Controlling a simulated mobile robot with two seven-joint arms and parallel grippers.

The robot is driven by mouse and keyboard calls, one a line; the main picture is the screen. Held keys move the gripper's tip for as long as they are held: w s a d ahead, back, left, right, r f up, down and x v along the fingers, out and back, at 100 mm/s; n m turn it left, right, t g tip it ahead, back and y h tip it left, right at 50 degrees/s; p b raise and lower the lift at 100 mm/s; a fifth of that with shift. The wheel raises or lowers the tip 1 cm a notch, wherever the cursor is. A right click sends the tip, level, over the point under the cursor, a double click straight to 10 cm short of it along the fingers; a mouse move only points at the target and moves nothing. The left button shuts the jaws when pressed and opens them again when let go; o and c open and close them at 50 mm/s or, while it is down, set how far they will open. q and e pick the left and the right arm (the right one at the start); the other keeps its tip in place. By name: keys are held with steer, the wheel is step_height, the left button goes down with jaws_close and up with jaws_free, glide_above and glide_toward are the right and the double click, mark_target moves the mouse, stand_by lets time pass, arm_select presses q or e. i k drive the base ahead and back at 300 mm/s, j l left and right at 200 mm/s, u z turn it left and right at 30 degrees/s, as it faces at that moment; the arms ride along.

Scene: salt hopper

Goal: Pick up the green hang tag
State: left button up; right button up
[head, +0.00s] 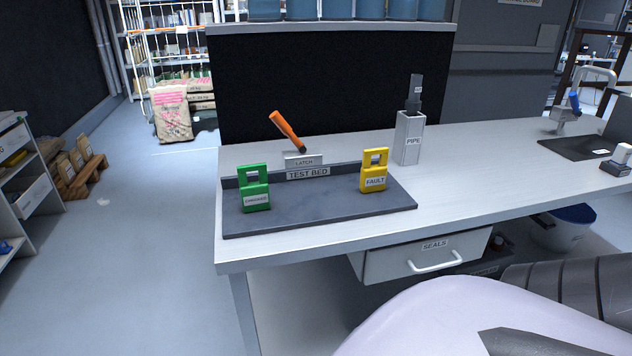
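The green hang tag (255,190) stands upright at the left of the dark test bed tray (318,210). It has a square opening at its top and a white label too small to read surely. A similar yellow tag (374,171) labelled FAULT stands at the right of the same tray. Neither of my grippers shows in the head view, so nothing is seen touching the tags.
Behind the tray an orange-handled latch (287,130) leans up. A grey pipe holder (410,138) stands to the right on the workbench (480,165). A SEALS drawer (425,258) is under the front edge. Parts of my own body cover the lower right.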

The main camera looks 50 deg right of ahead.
mark_target(255, 196)
steer(key=z, duration=1.25)
